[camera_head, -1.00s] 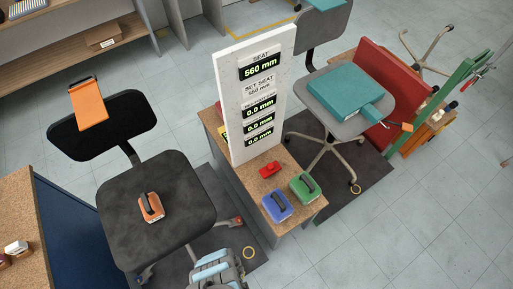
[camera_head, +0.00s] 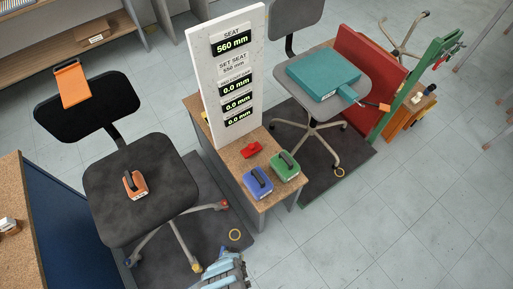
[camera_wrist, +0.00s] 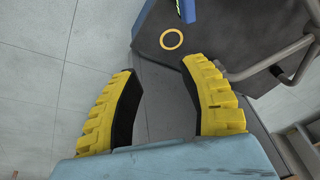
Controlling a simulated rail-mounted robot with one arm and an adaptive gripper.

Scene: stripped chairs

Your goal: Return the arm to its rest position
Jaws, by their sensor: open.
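My gripper (camera_wrist: 168,105) shows in the wrist view with its two yellow ribbed fingers spread wide apart. Nothing is between them; grey floor, a dark mat (camera_wrist: 210,50) and a yellow ring (camera_wrist: 171,39) lie beyond. In the head view part of my light-blue arm (camera_head: 225,272) shows at the bottom edge, and the fingers are not clearly seen there. The arm is low, in front of the black chair (camera_head: 140,195) and the small display table (camera_head: 262,200), touching neither as far as I can see.
An orange block with a handle (camera_head: 136,186) sits on the black chair's seat. Blue (camera_head: 258,183) and green (camera_head: 286,166) blocks stand on the small table. A grey chair (camera_head: 335,92) carries a teal pad (camera_head: 322,72). Open floor lies at the lower right (camera_head: 400,230).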

